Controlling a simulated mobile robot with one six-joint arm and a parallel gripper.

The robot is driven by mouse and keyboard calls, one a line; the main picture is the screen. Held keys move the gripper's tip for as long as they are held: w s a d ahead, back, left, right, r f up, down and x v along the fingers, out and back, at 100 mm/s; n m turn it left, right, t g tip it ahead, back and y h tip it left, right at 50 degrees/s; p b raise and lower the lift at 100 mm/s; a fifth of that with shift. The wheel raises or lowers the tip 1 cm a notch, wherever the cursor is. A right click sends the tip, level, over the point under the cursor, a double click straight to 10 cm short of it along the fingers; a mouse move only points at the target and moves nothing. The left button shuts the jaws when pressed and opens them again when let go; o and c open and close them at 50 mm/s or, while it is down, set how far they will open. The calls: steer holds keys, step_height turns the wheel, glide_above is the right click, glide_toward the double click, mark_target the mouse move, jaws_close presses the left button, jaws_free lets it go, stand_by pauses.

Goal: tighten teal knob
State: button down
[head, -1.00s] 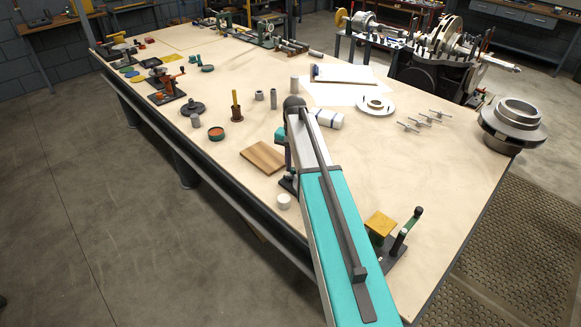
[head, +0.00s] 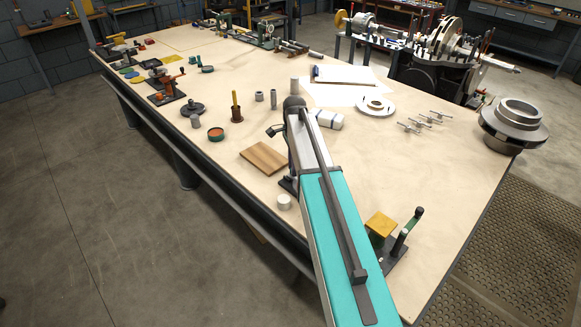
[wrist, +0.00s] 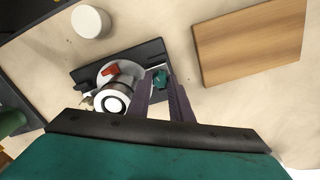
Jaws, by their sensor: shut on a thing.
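The teal knob (wrist: 161,78) shows in the wrist view, between the tips of my gripper (wrist: 160,80). My gripper's two dark fingers are closed on it. The knob belongs to a fixture with a dark base (wrist: 150,52), which also carries a white round part (wrist: 115,102) with a dark centre and a red piece (wrist: 110,70). The fingers hide part of the knob and base. In the head view my arm hides the knob and gripper, and only a corner of the dark base (head: 287,185) shows.
A wooden board (head: 264,157) lies beside the fixture, also seen in the wrist view (wrist: 250,42). A white cylinder (head: 284,202) stands close by, near the table's front edge. A yellow-topped fixture (head: 381,224) stands right of my arm.

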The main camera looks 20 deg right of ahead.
steer(key=shift+m, duration=0.8)
steer(key=c, duration=1.6)
jaws_free()
steer(key=shift+r, duration=0.1)
step_height(320, 180, up, 14)
steer(key=b, duration=0.3)
steer(key=shift+w+a, duration=0.1)
